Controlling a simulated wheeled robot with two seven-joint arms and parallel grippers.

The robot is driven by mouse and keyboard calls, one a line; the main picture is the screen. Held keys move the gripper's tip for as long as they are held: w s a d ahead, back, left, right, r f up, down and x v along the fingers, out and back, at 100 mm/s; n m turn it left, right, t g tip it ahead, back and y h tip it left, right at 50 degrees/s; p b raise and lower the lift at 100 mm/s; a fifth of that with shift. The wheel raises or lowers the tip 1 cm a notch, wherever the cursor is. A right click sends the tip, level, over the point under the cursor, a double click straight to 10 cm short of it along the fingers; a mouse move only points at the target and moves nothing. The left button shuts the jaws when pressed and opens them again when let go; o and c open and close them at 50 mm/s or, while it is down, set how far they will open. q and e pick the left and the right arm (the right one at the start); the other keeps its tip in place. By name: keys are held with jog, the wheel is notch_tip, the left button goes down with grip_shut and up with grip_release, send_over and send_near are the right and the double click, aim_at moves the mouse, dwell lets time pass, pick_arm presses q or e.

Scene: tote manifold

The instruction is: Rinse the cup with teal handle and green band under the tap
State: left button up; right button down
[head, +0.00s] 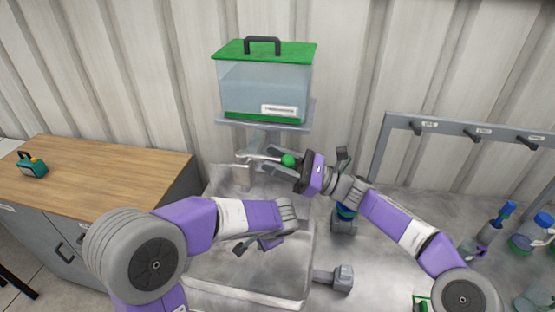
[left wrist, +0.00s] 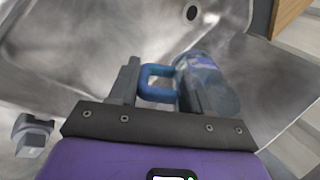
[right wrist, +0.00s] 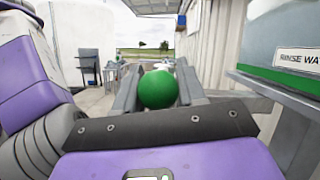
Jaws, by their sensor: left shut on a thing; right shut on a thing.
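My left gripper (left wrist: 155,88) is shut on the blue handle (left wrist: 157,70) of a cup (left wrist: 210,85). The cup's bluish, see-through body is beside the right finger in the left wrist view; I cannot make out a green band. In the head view my left gripper (head: 270,240) is over the sink (head: 240,285) and hides the cup. My right gripper (head: 284,168) is shut on the green ball knob (head: 289,160) of the tap lever, below the tank. The knob also shows between the fingers in the right wrist view (right wrist: 158,89). The tap (head: 250,158) is partly hidden.
A clear tank (head: 265,88) with green lid stands on a wall shelf (head: 230,123). A grey hook rail (head: 460,127) and several vessels (head: 492,225) are at the right. A wooden counter (head: 100,175) holds a small teal item (head: 32,168). The sink drain (left wrist: 192,12) shows ahead.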

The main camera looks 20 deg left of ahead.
jog(key=shift+s+d+m+t+y, duration=0.15)
jog(key=shift+s+m+t, duration=0.3)
jog(key=shift+t, duration=0.5)
jog(key=shift+s+a+m+t+y, duration=0.1)
jog(key=shift+s+m+t+y, duration=0.15)
jog(key=shift+m+t, duration=0.5)
jog(key=shift+t, duration=0.4)
jog(key=c, duration=0.8)
grip_release()
jog(key=shift+d, duration=0.15)
jog(key=v, duration=1.2)
